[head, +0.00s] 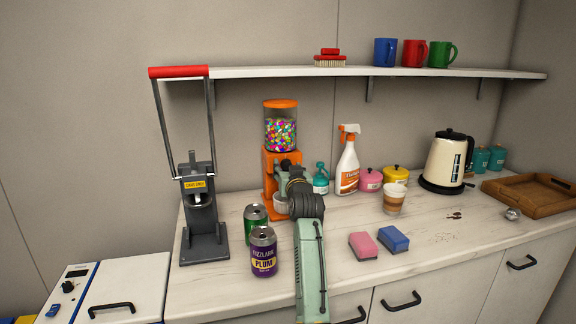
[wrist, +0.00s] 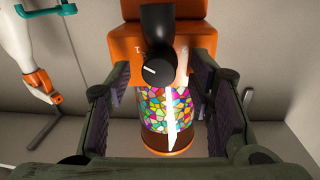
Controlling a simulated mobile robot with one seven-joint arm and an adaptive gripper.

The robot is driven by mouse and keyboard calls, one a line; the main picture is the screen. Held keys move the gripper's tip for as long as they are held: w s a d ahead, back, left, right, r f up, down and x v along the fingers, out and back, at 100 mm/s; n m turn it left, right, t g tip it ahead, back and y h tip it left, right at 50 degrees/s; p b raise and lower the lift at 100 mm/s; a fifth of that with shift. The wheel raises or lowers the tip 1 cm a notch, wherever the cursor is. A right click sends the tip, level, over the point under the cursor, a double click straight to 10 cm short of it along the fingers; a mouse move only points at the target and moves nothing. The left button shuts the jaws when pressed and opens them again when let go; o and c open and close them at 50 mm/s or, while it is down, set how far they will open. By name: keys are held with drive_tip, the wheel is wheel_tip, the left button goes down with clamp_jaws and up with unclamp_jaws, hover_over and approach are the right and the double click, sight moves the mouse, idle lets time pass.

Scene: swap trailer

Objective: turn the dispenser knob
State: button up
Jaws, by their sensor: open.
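The orange candy dispenser (head: 269,179) stands on the counter, its clear globe (head: 280,134) full of coloured sweets. In the wrist view the dispenser body (wrist: 185,38) appears upside down, with the globe below it. The dark round knob (wrist: 153,71), with a white mark, faces the wrist camera on the dispenser's front. My gripper (wrist: 162,90) is open, with one finger on each side of the knob and visible space between. Whether either finger touches the dispenser I cannot tell. In the head view my gripper and arm partly hide the dispenser's front.
Two cans (head: 263,254) stand left of my arm. A pink sponge (head: 363,245) and a blue sponge (head: 394,239) lie to its right. A spray bottle (head: 347,170) and paper cup (head: 394,199) stand right of the dispenser. A can crusher (head: 204,243) stands at left.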

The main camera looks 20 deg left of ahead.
drive_tip(key=shift+w+a, duration=0.1)
drive_tip(key=shift+w, duration=0.05)
drive_tip(key=shift+c, duration=0.2)
clamp_jaws()
idle(0.4)
drive_tip(key=shift+m, duration=0.3)
drive_tip(key=m, duration=0.3)
drive_tip(key=shift+m+g, duration=0.4)
drive_tip(key=shift+m, duration=1.3)
